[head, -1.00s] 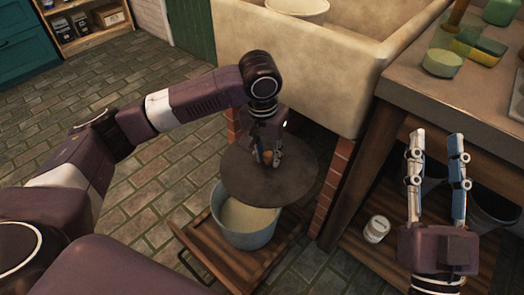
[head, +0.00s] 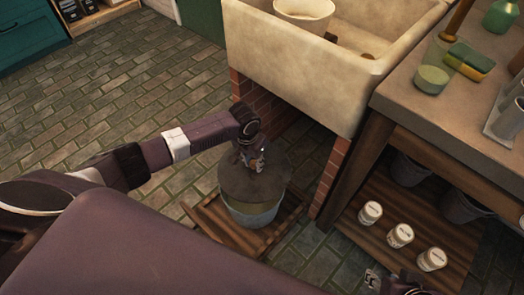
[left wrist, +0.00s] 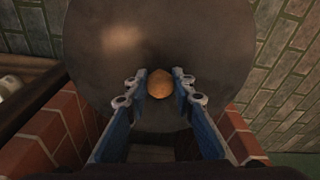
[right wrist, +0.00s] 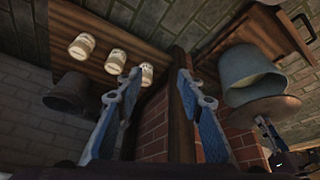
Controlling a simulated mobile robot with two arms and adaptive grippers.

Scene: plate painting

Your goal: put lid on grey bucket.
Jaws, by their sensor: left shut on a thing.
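The dark round lid (head: 240,180) is held over the grey bucket (head: 262,217) in the head view, covering the far left part of its mouth. My left gripper (head: 250,160) is shut on the lid's wooden knob (left wrist: 160,84), with a finger on each side. In the right wrist view, turned upside down, the lid (right wrist: 275,108) is apart from the rim of the bucket (right wrist: 240,68) and looks tilted to it. My right gripper (right wrist: 155,85) is open and empty; only a bit of it shows at the bottom edge of the head view.
The bucket stands on a low wooden board (head: 207,222) on the brick floor. A stone sink (head: 300,75) on brick piers is behind it. A wooden table (head: 440,110) stands right, its lower shelf (head: 375,250) holding several white jars (head: 400,235) and dark buckets.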

